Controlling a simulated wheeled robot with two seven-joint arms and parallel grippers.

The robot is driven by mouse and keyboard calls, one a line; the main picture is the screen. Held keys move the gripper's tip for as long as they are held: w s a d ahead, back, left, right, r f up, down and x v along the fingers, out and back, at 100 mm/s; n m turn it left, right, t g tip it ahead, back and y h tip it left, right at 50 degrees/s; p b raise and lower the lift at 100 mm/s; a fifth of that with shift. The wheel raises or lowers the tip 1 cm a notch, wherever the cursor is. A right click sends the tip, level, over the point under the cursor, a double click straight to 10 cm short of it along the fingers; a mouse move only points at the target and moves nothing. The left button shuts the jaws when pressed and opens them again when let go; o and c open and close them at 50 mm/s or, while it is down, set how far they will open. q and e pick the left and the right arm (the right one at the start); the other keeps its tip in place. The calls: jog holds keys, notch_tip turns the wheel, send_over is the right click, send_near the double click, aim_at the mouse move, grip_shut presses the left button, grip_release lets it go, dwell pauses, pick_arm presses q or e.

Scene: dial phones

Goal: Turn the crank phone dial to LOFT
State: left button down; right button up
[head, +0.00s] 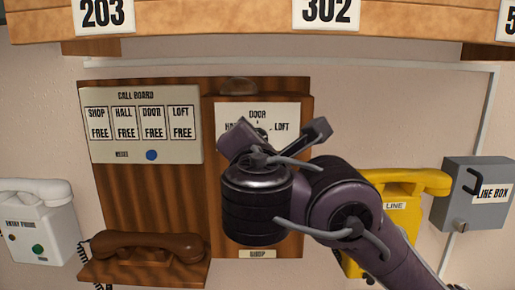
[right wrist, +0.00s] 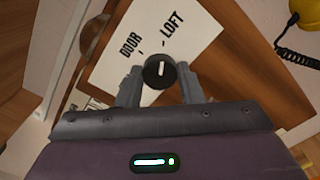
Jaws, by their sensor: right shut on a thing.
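The crank phone's dial is a round black knob (right wrist: 159,71) with a white pointer line, on a white plate (right wrist: 108,66) marked DOOR and LOFT in the right wrist view. The pointer line stands nearly upright in that view, roughly toward the tick by LOFT. My right gripper (right wrist: 160,86) is shut on the knob, one finger on each side. In the head view the plate (head: 282,113) is on a wooden panel, with DOOR at top and LOFT at right; my right gripper hides most of the dial. My left gripper is not in view.
A call board (head: 144,137) at left reads FREE under each name. A brown handset (head: 146,245) rests below it. A white entry phone (head: 40,225) is far left. A yellow phone (head: 402,215) and grey line box (head: 474,212) are right, beside my right arm.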

dwell(0.4)
jog(key=o, duration=1)
jog(key=shift+c, duration=0.2)
jog(key=s, duration=0.7)
jog(key=shift+s+b, duration=0.4)
jog(key=shift+f, duration=0.1)
